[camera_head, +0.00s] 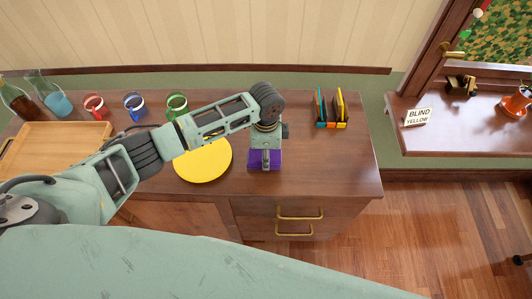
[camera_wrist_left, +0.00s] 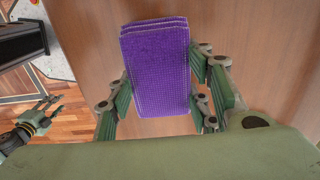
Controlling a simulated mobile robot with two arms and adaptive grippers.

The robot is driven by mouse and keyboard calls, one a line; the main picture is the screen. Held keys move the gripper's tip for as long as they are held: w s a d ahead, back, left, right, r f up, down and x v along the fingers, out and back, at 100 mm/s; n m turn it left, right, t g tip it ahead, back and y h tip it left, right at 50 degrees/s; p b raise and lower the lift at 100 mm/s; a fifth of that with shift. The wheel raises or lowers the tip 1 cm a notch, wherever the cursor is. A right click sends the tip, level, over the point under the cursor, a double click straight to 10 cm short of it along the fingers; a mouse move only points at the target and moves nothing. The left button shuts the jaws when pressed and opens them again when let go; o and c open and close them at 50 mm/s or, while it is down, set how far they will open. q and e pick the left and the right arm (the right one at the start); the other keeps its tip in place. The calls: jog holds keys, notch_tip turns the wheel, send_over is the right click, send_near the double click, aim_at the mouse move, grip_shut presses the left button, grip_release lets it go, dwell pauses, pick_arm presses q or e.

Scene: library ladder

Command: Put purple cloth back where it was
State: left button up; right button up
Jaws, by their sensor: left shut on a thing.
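The purple cloth (camera_head: 258,162) is a folded, stacked block over the right part of the desk. In the left wrist view the cloth (camera_wrist_left: 155,68) sits between the fingers of my left gripper (camera_wrist_left: 160,88), which is shut on it. In the head view my left gripper (camera_head: 265,150) points down at the cloth and partly covers it. I cannot tell whether the cloth touches the desk top. My right gripper (camera_wrist_left: 48,110) shows at the left of the left wrist view, over the floor, with its fingers apart and nothing between them.
The brown desk (camera_head: 330,170) also bears a yellow disc (camera_head: 205,163), a wooden tray (camera_head: 55,142), red, blue and green mugs, glass bottles and an upright file holder (camera_head: 330,108). A "BLIND YELLOW" sign (camera_head: 418,117) stands on the windowsill. Desk room is clear right of the cloth.

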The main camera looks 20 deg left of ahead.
pick_arm(q)
jog(key=o, duration=1)
jog(key=shift+f, duration=0.1)
notch_tip(320, 180, up, 12)
jog(key=shift+r+b, duration=0.2)
jog(key=shift+b, duration=0.45)
